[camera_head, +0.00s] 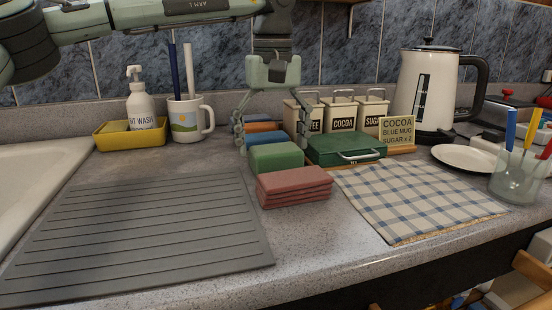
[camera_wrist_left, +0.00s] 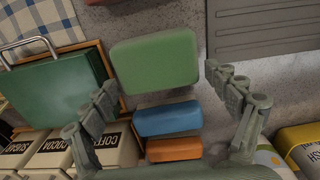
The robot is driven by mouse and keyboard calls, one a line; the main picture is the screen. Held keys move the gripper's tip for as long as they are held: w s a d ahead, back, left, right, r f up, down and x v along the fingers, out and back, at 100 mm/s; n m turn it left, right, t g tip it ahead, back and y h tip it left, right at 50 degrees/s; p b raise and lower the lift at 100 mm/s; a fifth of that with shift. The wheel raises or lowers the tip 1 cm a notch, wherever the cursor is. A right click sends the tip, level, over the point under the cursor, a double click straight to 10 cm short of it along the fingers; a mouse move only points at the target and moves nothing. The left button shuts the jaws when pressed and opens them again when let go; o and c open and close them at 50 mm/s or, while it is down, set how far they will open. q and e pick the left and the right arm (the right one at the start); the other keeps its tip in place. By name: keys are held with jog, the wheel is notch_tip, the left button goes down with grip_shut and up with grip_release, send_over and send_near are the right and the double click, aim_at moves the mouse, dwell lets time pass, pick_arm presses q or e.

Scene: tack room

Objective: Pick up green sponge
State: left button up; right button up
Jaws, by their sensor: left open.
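The green sponge (camera_head: 276,158) is a rounded block on the counter, between a blue sponge (camera_head: 266,138) and a folded red cloth (camera_head: 294,187). My left gripper (camera_head: 272,142) hangs from above with its fingers spread and nothing held, over the row of sponges. In the left wrist view the green sponge (camera_wrist_left: 155,60) lies beyond and between the open fingertips (camera_wrist_left: 162,80), apart from both. The blue sponge (camera_wrist_left: 168,119) and an orange sponge (camera_wrist_left: 174,149) lie nearer the palm. My right gripper is not in view.
A green case (camera_head: 346,148) with a metal handle sits close to the right of the sponge. Labelled canisters (camera_head: 343,115) stand behind it. A mug (camera_head: 188,120) and soap bottle stand at the back left. The grey drain mat (camera_head: 140,232) at left is bare.

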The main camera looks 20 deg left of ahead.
pick_arm(q)
jog(key=shift+f, duration=0.4)
jog(key=c, duration=0.6)
